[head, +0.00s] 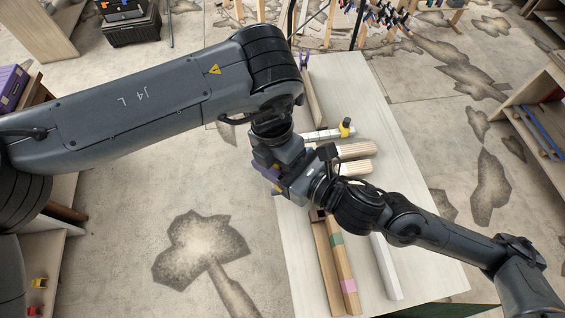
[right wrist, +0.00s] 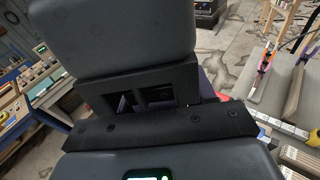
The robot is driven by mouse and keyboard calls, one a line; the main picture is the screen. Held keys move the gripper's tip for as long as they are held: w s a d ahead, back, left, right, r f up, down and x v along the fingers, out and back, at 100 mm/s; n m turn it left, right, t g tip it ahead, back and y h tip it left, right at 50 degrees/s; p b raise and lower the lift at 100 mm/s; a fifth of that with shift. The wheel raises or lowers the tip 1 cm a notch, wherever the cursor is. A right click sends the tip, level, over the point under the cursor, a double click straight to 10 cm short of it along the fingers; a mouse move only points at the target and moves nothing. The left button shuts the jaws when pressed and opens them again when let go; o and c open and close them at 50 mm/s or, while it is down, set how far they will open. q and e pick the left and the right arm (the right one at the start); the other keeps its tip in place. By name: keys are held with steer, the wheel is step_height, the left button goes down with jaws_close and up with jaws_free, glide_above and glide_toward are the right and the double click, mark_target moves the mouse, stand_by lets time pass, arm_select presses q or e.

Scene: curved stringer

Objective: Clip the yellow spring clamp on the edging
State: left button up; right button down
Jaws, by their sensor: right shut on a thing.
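My left gripper (head: 266,165) and my right gripper (head: 280,184) meet close together over the left edge of the table in the head view. Their fingers are mostly hidden by gripper bodies. A small yellow patch (head: 277,188) and a purple part show between them; I cannot tell whether this is the yellow spring clamp. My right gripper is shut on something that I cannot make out. The right wrist view is mostly blocked by dark gripper bodies. Long wooden strips (head: 328,266) lie on the table's near part; which one is the edging I cannot tell.
The pale table (head: 365,90) also carries a bar clamp with a yellow and black head (head: 345,127), ribbed wood blocks (head: 354,151) and a white strip (head: 386,268). A shelf at lower left holds small yellow (head: 39,282) and red items. The table's right side is clear.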

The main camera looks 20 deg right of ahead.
arm_select(q)
steer(key=shift+s+f, duration=0.1)
steer(key=shift+f, duration=0.05)
steer(key=c, duration=0.5)
arm_select(e)
steer(key=shift+r, duration=0.35)
arm_select(q)
jaws_close()
arm_select(e)
steer(key=shift+c, duration=1.5)
jaws_free()
steer(key=shift+f, duration=0.1)
steer(key=shift+f, duration=0.1)
